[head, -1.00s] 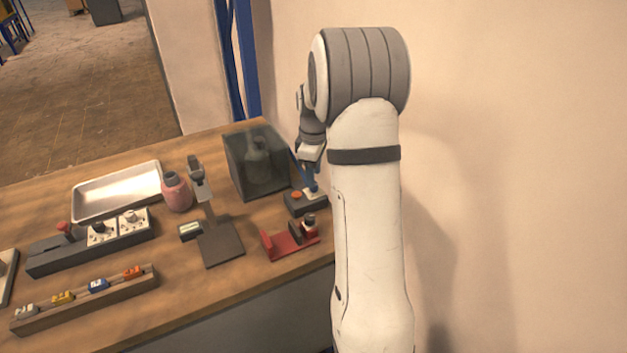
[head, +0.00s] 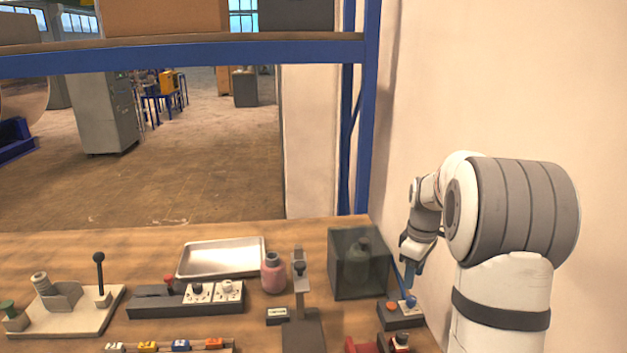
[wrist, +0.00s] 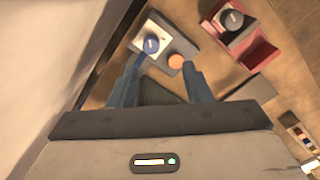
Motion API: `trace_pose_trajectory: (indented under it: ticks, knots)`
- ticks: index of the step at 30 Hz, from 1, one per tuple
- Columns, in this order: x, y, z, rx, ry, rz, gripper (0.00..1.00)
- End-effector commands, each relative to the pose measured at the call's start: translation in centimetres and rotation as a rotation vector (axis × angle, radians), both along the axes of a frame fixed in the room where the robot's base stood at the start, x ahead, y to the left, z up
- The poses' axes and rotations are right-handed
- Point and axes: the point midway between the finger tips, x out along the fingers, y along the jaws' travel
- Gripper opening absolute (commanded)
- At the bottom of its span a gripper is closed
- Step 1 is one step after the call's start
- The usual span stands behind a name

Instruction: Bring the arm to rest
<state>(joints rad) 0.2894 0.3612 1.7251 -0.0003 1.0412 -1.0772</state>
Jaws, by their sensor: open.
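My arm stands at the right of the head view, beside the wall, bent over the bench's right end. My gripper (head: 411,272) points down above a dark control box (head: 401,318) with a blue-handled lever (head: 409,300) and an orange button (head: 392,306). In the wrist view my gripper (wrist: 160,75) has its two blue fingers apart, with nothing held between them. The lever's blue knob (wrist: 151,45) and the orange button (wrist: 176,61) lie beyond the fingertips. I cannot tell how large the gap is.
A dark see-through chamber (head: 360,292) holding a bottle stands left of my gripper. A red holder (wrist: 250,40) sits near the box. A pink bottle (head: 273,275), a metal tray (head: 190,262) and a grey stand (head: 301,325) are farther left. A shelf beam (head: 180,58) crosses above.

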Motion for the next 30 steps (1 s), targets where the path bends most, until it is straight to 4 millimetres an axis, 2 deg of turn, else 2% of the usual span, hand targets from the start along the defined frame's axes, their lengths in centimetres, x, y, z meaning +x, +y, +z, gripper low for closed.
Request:
trace_pose_trajectory:
  ticks: [3,9,15,21,25,30]
  knots:
    - [-2.7,2.8,2.4,-0.005,-0.034,-0.087,0.45]
    - [-9.3,7.7,5.3,0.002,-0.094,-0.294,0.45]
    - [-16.4,11.5,6.2,0.03,-0.153,-0.499,0.45]
    - [-22.5,13.8,5.4,0.071,-0.197,-0.678,0.45]
    - [-24.7,14.5,4.7,0.091,-0.212,-0.748,0.45]
    - [-25.7,14.8,4.3,0.1,-0.216,-0.782,0.45]
